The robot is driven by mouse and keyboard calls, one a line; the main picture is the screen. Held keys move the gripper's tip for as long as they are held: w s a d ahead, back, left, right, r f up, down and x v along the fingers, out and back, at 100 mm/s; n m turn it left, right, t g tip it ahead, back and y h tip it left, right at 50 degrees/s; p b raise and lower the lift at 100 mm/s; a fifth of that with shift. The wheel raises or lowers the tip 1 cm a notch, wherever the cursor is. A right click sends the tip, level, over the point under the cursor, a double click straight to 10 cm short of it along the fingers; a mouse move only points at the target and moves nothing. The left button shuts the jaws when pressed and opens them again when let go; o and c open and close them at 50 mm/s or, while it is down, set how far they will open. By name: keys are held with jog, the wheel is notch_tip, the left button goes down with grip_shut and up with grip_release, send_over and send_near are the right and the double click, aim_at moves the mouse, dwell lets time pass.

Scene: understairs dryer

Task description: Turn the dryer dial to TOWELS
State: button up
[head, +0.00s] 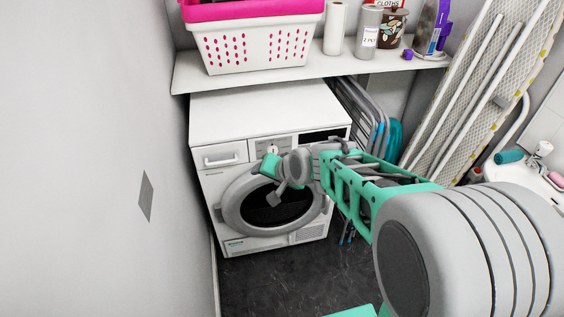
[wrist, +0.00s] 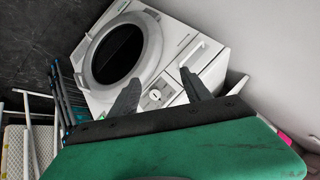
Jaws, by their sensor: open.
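The white dryer (head: 215,121) stands against the wall under a shelf, with a round grey-rimmed door and a dark window. Its dial (head: 273,149) is on the upper front panel, right of the drawer handle. The dial also shows in the wrist view (wrist: 155,95) as a round pale knob, seen between the two dark fingers of my gripper (wrist: 160,77). My gripper is open and empty, in front of the dryer, with a visible gap between it and the panel. The dial's lettering and pointer are too small to read.
A shelf (head: 310,74) above the dryer holds a white and pink basket (head: 255,45) and several containers. Folded chairs (head: 372,115) and an ironing board (head: 480,85) stand at the right. A wall (head: 90,160) is close on the left. Dark floor (head: 285,285) is clear in front.

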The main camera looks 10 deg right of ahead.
jog(key=w+f+m+t+y+b, duration=0.25)
jog(key=w+f+m+t, duration=0.25)
jog(key=w+f+m, duration=0.4)
jog(key=m+t+h+b, duration=0.3)
jog(key=m+t, duration=0.2)
jog(key=m, duration=0.4)
send_near(273, 152)
jog(key=w, duration=0.2)
jog(key=w+a, duration=0.1)
jog(key=w, duration=0.2)
jog(key=w+p, duration=0.1)
jog(key=w, duration=0.2)
jog(key=shift+a, duration=0.15)
jog(key=shift+r, duration=0.1)
jog(key=shift+c, duration=0.2)
jog(key=shift+s, duration=0.1)
grip_shut()
